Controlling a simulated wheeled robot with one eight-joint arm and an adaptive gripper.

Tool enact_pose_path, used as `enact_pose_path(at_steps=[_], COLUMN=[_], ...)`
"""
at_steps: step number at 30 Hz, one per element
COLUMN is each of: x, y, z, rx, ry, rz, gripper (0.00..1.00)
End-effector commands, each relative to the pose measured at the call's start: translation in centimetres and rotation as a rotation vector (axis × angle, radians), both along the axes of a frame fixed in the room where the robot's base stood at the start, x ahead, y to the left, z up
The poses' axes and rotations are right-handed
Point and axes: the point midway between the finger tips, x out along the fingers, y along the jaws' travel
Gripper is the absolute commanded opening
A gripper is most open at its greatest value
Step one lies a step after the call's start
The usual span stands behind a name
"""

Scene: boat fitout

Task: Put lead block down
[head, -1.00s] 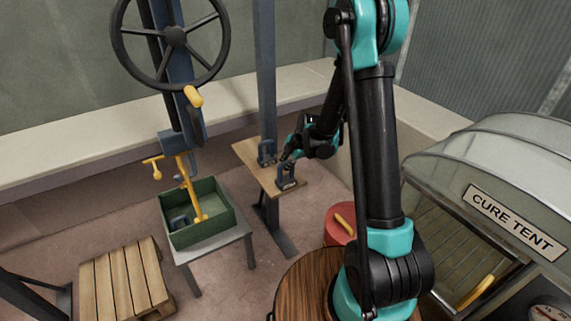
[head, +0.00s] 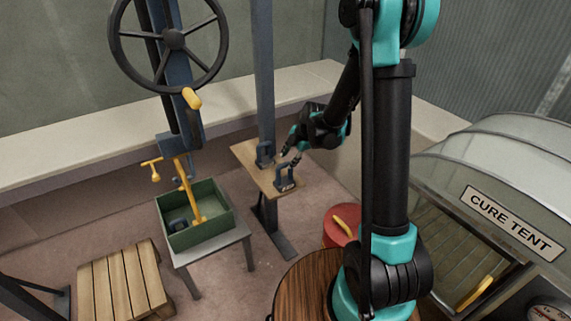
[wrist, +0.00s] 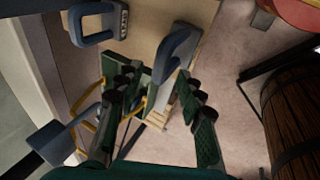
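A lead block (head: 286,178) with a blue-grey loop handle stands on the wooden shelf (head: 246,152), near its front right edge. It also shows in the wrist view (wrist: 177,52), just ahead of my fingertips. A second similar block (head: 264,154) stands farther back on the shelf, and in the wrist view it is at the upper left (wrist: 97,22). My gripper (head: 291,157) is above and behind the front block, apart from it. In the wrist view its fingers (wrist: 157,88) are spread with nothing held between them.
A green box (head: 190,239) on a grey stand holds another dark block (head: 178,226), below a yellow-levered press with a handwheel (head: 174,39). A red drum (head: 340,228), a wooden barrel (head: 305,285) and the cure tent (head: 500,190) stand to the right. A pallet (head: 122,282) lies at left.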

Motion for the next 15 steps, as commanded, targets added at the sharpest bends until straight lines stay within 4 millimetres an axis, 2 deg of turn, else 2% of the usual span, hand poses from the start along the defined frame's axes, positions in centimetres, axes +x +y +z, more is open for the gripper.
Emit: enact_pose_path(at_steps=[3, 9, 15], x=[-0.6, -1.3, -1.7], y=[-0.7, -1.6, -2.1], z=[1.8, 4.2, 5.5], rx=[-0.001, -0.001, -0.001], ry=[0.000, 0.000, 0.000], rz=[-0.001, -0.001, -0.001], gripper=[0.38, 0.38, 0.38])
